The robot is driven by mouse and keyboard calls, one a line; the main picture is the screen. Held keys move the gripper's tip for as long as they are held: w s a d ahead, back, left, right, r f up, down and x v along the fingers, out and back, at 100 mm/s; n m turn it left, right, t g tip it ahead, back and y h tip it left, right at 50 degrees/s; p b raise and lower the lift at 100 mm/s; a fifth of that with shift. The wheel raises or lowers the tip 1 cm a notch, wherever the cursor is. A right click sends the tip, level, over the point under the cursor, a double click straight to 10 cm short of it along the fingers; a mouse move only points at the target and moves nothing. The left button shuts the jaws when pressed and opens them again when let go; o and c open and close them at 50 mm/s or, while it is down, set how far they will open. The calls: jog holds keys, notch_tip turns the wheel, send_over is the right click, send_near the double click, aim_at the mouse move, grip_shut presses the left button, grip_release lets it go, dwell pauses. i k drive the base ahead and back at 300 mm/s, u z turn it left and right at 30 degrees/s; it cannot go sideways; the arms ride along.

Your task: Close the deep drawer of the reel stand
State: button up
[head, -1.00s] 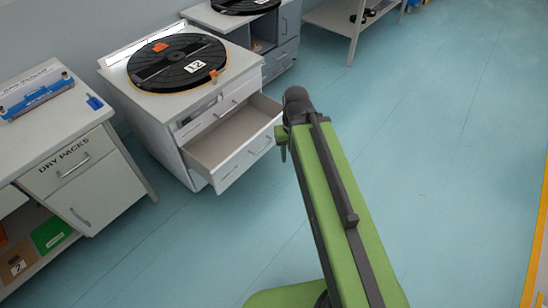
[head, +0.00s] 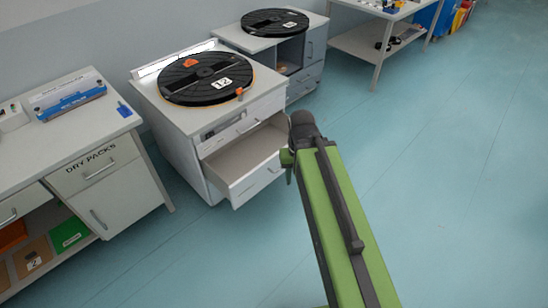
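The reel stand (head: 178,122) is a white cabinet with a black reel (head: 208,78) marked 12 on its top. Its deep drawer (head: 259,181) is pulled well out, and the inside looks empty where it shows. A shallow drawer (head: 250,122) above it appears shut. My green arm reaches up from the bottom of the head view, and its dark end lies just right of the open drawer's front.
A bench (head: 60,142) with a DRY PACKS drawer stands at the left. A second reel stand (head: 308,68) is behind, and a table (head: 362,42) with small parts is at the back right. The blue floor at the right is clear.

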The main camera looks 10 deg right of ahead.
aim_at(241, 169)
jog(key=i, duration=0.6)
jog(key=u, duration=4.95)
jog(key=i, duration=0.05)
jog(key=z, duration=2.9)
jog(key=k, duration=1.35)
jog(key=u, duration=0.25)
jog(key=i, duration=1)
jog(key=u, duration=0.05)
